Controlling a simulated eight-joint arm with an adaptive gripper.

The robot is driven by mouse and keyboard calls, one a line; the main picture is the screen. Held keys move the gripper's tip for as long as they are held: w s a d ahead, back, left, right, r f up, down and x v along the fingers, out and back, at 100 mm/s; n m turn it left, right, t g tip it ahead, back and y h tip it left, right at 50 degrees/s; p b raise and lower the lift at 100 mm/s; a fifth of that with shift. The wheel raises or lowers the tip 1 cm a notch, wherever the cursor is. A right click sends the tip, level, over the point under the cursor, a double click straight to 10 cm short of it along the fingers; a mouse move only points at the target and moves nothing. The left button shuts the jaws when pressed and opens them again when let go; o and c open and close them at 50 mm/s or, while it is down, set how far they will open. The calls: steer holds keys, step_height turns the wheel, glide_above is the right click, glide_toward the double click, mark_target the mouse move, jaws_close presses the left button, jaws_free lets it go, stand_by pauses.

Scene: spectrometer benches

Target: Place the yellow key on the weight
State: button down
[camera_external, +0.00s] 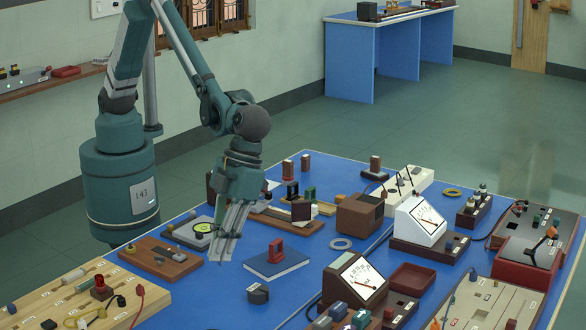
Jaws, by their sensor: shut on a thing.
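My gripper (226,258) points down over the left part of the blue bench, left of a blue book with a red block on it. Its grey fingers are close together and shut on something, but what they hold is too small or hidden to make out. I cannot clearly pick out the yellow key. A small dark, round-topped piece (258,293) sits on the bench in front and to the right of the fingers; I cannot tell whether it is the weight. A flat grey ring (341,243) lies farther right.
The blue book (262,267) bears a red block (276,250). A wooden board (158,262) and a grey plate with a yellow-green disc (202,229) are left of my gripper. Meters (355,280) and boxes crowd the right. Some blue tabletop (215,300) is clear in front.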

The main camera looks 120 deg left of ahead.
steer(key=w+a+r+n+p, duration=0.1)
steer(key=w+a+r+n, duration=0.1)
steer(key=w+a, duration=0.4)
steer(key=shift+a+r+t+p, duration=0.15)
steer(key=shift+r+t+p, duration=0.15)
steer(key=shift+t+p, duration=0.1)
steer(key=shift+w, duration=0.1)
glide_toward(253, 292)
steer(key=shift+d+f+b, duration=0.25)
steer(key=shift+d+b, duration=0.05)
steer(key=shift+d, duration=0.6)
steer(key=shift+f, duration=0.1)
steer(key=shift+f, duration=1.8)
steer(key=shift+f+b, duration=0.1)
steer(key=shift+b, duration=0.2)
steer(key=c, duration=3)
jaws_free()
steer(key=o, duration=0.4)
